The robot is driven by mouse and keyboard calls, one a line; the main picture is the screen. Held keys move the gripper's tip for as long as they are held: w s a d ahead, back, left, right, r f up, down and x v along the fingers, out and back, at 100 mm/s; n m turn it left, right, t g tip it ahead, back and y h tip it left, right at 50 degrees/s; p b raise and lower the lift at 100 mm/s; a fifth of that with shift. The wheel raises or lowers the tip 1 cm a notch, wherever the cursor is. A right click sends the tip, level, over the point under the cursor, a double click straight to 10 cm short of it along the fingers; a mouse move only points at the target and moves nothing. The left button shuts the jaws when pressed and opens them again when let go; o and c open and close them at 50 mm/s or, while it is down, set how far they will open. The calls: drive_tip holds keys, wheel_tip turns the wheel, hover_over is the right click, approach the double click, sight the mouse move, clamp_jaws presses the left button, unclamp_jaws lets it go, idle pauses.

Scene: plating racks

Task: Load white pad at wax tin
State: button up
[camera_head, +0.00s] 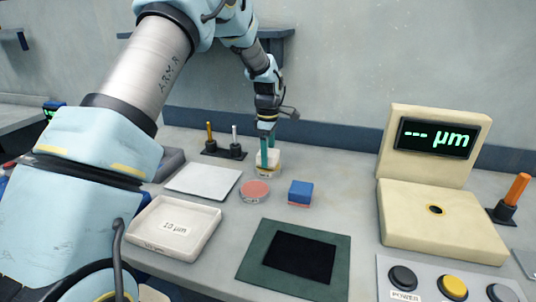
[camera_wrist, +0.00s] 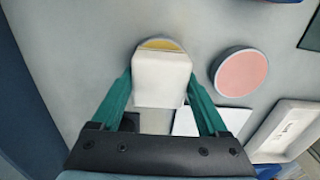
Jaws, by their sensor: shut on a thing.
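My gripper (camera_head: 266,150) points down with its green fingers shut on the white pad (camera_wrist: 160,78). The pad also shows in the camera_head view (camera_head: 266,158), between the fingertips. The wax tin (camera_wrist: 163,44) is round with a yellow top. It lies directly under the pad, which hides much of it in the camera_wrist view. In the camera_head view the tin (camera_head: 268,173) shows as a low band just below the pad. I cannot tell whether the pad touches the wax.
A pink-topped tin (camera_head: 255,190) and a blue block (camera_head: 300,193) stand nearby. A white plate (camera_head: 203,181), a labelled white tray (camera_head: 172,228) and a black pad on a green mat (camera_head: 258,270) lie nearer. Posts (camera_head: 222,146) stand behind; a gauge (camera_head: 437,215) stands right.

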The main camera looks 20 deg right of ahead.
drive_tip(key=shift+f, duration=0.45)
idle(1.2)
drive_tip(key=shift+r+p, duration=2.15)
drive_tip(key=shift+r, duration=1.35)
